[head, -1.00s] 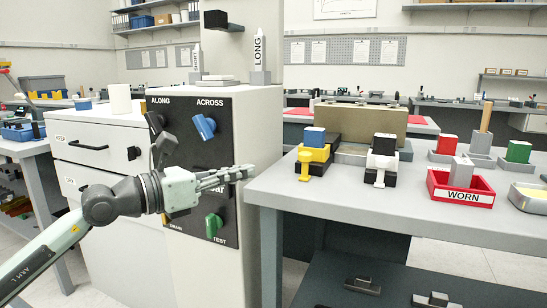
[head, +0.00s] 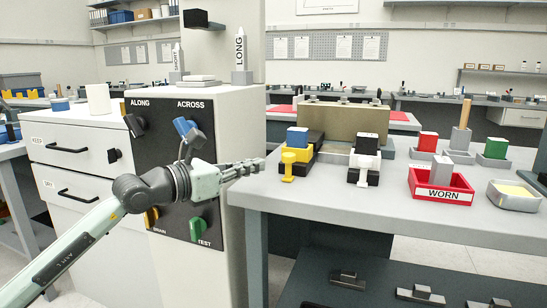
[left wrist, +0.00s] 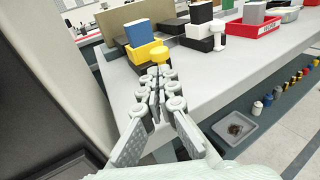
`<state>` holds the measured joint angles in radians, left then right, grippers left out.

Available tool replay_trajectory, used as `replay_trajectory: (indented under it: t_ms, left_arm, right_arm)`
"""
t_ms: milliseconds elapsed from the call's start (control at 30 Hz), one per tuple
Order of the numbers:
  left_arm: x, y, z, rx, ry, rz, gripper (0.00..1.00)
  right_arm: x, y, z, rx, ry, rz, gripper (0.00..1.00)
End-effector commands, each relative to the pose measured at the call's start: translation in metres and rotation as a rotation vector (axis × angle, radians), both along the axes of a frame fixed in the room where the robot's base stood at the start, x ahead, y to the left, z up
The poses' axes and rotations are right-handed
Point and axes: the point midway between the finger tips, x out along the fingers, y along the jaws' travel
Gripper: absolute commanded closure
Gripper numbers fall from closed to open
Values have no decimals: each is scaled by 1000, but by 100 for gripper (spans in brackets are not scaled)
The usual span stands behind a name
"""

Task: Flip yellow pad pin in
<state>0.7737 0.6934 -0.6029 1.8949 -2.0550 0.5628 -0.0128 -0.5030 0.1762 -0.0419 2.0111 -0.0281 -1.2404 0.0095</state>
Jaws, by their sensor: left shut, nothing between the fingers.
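The yellow pad (head: 301,154) stands near the left front edge of the grey table, with a blue block (head: 297,136) on it. Its yellow pin (head: 289,164) sticks out at the front, with a rounded head. The pin (left wrist: 159,54) also shows in the left wrist view, just beyond the fingertips. My left gripper (head: 262,164) is shut and empty, level with the pin and a little left of it. In the left wrist view the closed fingertips (left wrist: 159,70) point at the pin; contact cannot be told. My right gripper is not in view.
A black-and-white pad (head: 364,164) stands right of the yellow one. The cabinet with knobs (head: 190,150) stands left of the table. The table's front strip is clear.

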Motion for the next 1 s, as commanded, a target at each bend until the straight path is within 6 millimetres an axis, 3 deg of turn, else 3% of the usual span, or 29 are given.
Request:
replay_trajectory:
  t_ms: [100, 333, 933, 1000]
  left_arm:
    - [17, -19, 1, -1, 1, -2, 100]
    - [38, -38, -2, 0, 0, 0, 100]
    - [49, -45, -6, -1, 1, 1, 100]
    - [53, -46, -6, -2, 1, 0, 100]
  right_arm:
    - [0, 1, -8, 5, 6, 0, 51]
    - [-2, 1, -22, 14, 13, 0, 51]
    - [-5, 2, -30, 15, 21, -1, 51]
    - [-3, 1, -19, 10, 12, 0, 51]
